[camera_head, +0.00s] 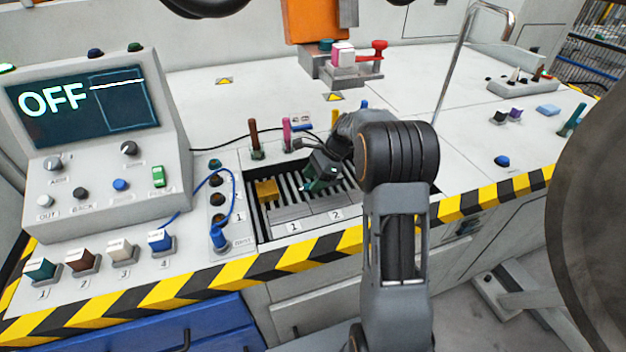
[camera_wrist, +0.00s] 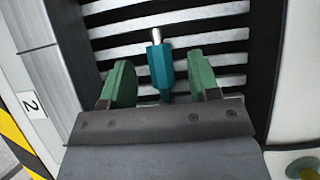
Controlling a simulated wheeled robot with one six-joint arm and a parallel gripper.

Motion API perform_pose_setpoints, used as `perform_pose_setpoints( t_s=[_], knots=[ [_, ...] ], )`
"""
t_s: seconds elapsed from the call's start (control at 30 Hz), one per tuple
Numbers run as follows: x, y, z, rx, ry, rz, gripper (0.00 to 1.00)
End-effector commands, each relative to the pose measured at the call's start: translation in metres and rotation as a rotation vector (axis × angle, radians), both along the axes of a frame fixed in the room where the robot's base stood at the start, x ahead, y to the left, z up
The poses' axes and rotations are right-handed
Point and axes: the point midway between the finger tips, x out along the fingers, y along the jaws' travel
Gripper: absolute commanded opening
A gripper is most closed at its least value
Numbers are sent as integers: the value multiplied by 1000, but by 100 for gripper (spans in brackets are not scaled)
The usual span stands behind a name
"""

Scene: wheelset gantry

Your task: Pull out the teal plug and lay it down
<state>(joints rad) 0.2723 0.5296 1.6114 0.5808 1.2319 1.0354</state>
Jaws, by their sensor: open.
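The teal plug (camera_wrist: 160,66) shows in the wrist view with its metal pin pointing up the picture. It is over the dark slatted tray (camera_wrist: 200,38) and looks to be lying on its slats. My gripper (camera_head: 321,180) is low over the slatted tray in the head view. Its two green fingers stand apart, one on each side of the plug, with a gap on both sides. In the head view the plug is hard to tell from the green fingers. The socket strip (camera_head: 230,190) is left of the tray, with dark round holes.
A blue plug (camera_head: 218,238) with a looping blue cord is at the strip's front end. A yellow block (camera_head: 266,191) lies in the tray's left part. Brown and pink upright handles (camera_head: 287,135) stand behind the tray. The console (camera_head: 95,135) reads OFF. The bench right of my arm is mostly clear.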

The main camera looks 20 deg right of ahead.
Motion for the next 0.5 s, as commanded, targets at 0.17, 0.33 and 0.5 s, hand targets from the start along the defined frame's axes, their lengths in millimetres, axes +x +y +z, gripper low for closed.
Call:
perform_pose_setpoints(
  t_s=[0.17,0.33,0.5],
  knots=[
    [0,-14,24,-2,-3,-2,56],
    [1,-33,55,-1,-4,-4,56],
    [1,-51,82,-2,-3,-2,56]
  ],
)
